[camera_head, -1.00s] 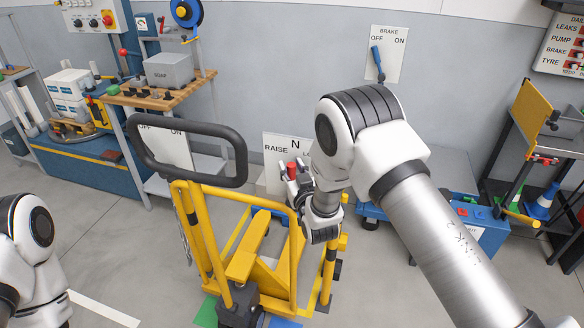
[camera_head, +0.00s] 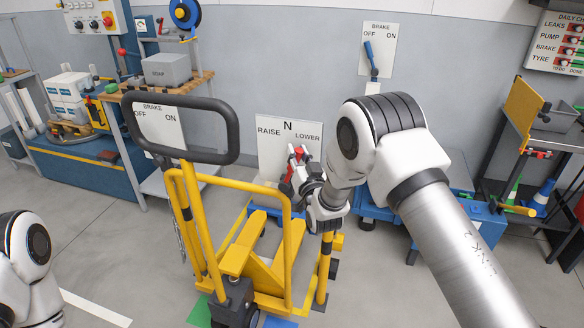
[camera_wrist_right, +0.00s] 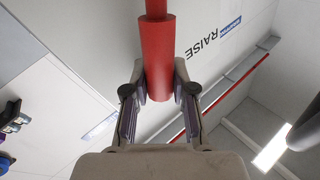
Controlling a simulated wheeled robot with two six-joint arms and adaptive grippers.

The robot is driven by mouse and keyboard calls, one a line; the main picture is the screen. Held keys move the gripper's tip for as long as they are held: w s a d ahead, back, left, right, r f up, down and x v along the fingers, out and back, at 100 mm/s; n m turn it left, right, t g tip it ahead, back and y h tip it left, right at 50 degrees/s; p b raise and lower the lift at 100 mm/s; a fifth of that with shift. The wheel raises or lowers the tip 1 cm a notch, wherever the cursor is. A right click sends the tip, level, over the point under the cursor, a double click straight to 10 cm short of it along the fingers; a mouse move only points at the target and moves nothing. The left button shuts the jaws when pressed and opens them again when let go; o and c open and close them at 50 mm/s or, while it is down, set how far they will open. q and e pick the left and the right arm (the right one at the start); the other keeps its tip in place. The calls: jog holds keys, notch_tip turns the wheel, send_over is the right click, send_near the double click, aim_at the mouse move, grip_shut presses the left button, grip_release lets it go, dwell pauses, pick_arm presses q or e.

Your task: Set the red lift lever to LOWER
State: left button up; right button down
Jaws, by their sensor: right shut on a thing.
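The red lift lever (camera_head: 297,152) stands in front of a white sign (camera_head: 270,152) marked RAISE, N and LOWER. Its top is just right of the N, leaning toward LOWER and short of that word. My right gripper (camera_head: 301,166) is at the lever and partly hides it. In the right wrist view, the thick red handle (camera_wrist_right: 159,50) lies between the two fingers (camera_wrist_right: 160,85), which are shut on it. The lever's lower end is hard to make out. My left gripper is out of view; only part of my left arm shows at lower left.
A yellow truck frame (camera_head: 230,262) with a black loop handle (camera_head: 132,126) stands in front of the sign. A blue brake lever (camera_head: 371,58) is on the wall. Workbenches stand left and right. Open floor lies at front left.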

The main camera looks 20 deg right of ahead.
jog(key=shift+s+d+f+m+t+h+b, duration=0.3)
jog(key=shift+d+m+b, duration=0.15)
jog(key=shift+m+b, duration=0.3)
jog(key=shift+s+d+f+m+t+h+b, duration=0.3)
jog(key=shift+d+m+b, duration=0.25)
jog(key=shift+b, duration=0.25)
jog(key=shift+s+d+f+m+t+h+b, duration=0.2)
jog(key=shift+s+d+f+m+b, duration=0.15)
jog(key=shift+m+b, duration=0.4)
jog(key=shift+w+r, duration=0.1)
jog(key=c, duration=1.2)
grip_release()
jog(key=shift+d, duration=0.15)
jog(key=v, duration=1.2)
